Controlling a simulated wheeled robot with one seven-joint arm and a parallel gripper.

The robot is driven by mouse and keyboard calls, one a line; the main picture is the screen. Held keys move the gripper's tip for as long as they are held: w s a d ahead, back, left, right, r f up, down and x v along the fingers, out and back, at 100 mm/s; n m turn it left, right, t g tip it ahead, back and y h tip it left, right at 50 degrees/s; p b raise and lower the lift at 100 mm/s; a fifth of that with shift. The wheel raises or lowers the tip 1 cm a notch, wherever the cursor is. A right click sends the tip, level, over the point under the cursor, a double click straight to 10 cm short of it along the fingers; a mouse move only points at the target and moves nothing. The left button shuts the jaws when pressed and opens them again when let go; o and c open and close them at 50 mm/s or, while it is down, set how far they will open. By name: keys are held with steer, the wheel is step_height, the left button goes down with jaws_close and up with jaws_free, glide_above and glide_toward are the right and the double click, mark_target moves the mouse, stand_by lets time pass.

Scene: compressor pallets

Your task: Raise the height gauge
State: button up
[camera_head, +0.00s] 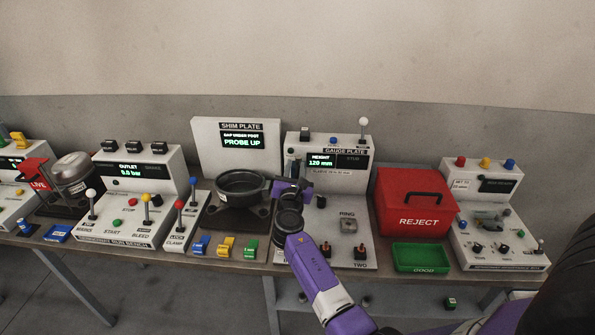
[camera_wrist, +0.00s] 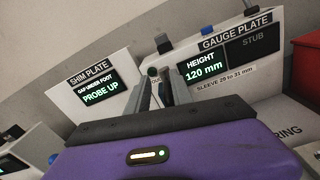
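The gauge plate station (camera_head: 357,190) stands right of centre in the head view. Its display (camera_head: 321,161) reads HEIGHT 120 mm, also legible in the wrist view (camera_wrist: 205,68). A dark upright part (camera_head: 293,168) shows at the station's left side. My purple gripper (camera_head: 302,189) is in front of that side. In the wrist view my two fingers (camera_wrist: 160,90) point at the station's left edge, with a small round dark-and-green end (camera_wrist: 152,72) showing at their tips. Whether they touch or hold it is unclear. The lower part of the gauge is hidden by my gripper.
The shim plate station (camera_head: 235,155), reading PROBE UP, stands left with a dark round casting (camera_head: 240,186) before it. Right are a red REJECT box (camera_head: 415,203) and a green GOOD tray (camera_head: 421,257). Blue, yellow and green blocks (camera_head: 226,246) line the front edge.

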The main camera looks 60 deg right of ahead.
steer(key=shift+s+d+f, duration=0.1)
steer(key=shift+s+f, duration=0.1)
steer(key=shift+s+a+f, duration=0.1)
steer(key=shift+a, duration=0.25)
steer(key=v, duration=0.7)
steer(key=shift+b, duration=0.35)
